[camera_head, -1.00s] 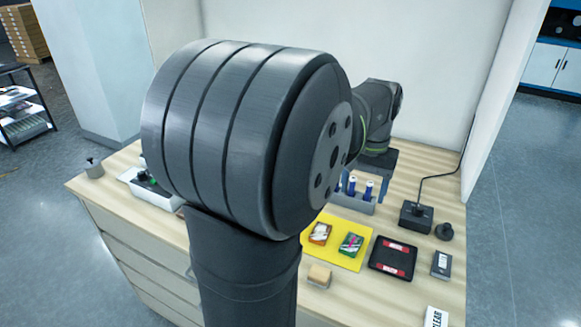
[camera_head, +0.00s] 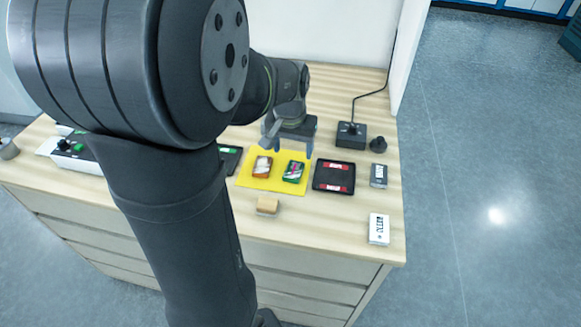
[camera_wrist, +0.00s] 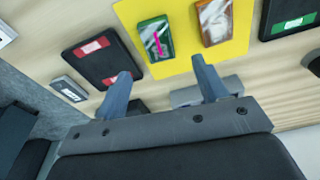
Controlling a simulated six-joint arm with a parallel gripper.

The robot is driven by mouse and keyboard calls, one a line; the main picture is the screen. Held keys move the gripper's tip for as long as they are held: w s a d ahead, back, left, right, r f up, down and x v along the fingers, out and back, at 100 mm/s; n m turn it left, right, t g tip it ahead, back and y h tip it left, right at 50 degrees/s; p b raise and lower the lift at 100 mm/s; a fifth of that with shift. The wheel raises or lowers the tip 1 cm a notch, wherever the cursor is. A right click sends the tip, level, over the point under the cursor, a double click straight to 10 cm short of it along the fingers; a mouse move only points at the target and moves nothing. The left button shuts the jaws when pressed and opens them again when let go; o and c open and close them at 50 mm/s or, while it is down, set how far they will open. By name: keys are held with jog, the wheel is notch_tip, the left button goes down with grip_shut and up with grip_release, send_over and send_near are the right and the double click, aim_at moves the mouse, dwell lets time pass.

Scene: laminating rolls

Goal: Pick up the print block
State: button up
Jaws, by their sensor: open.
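Two small printed blocks lie side by side on a yellow mat (camera_head: 270,184): a brown-red one (camera_head: 262,167) and a green one with a pink mark (camera_head: 293,171). I cannot tell which is meant by the print block. In the wrist view, the green block (camera_wrist: 155,38) and the brown-red block (camera_wrist: 214,22) lie beyond my fingertips. My gripper (camera_head: 294,150) is just behind the mat's far edge, fingers pointing down. It also shows in the wrist view (camera_wrist: 161,68), open and empty, with the green block nearly in line with the gap.
A black tray with red strips (camera_head: 333,176) lies right of the mat, and a green-marked black one (camera_head: 229,158) left. A tan block (camera_head: 267,205) stands in front. Grey (camera_head: 378,175) and white labelled (camera_head: 379,229) blocks and a corded black box (camera_head: 351,135) are to the right.

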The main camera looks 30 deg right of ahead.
aim_at(294, 169)
jog(key=f, duration=0.7)
jog(key=shift+w+d+f, duration=0.15)
jog(key=shift+d+f, duration=0.1)
jog(key=shift+f, duration=0.05)
jog(key=c, duration=1.1)
jog(key=shift+o, duration=0.2)
jog(key=shift+r, duration=0.1)
jog(key=shift+r, duration=0.6)
notch_tip(294, 169, up, 3)
jog(key=shift+r, duration=0.1)
jog(key=s+d+r, duration=0.2)
jog(key=s+r, duration=0.4)
jog(key=s, duration=0.5)
jog(key=shift+d+r, duration=0.2)
jog(key=shift+d, duration=0.15)
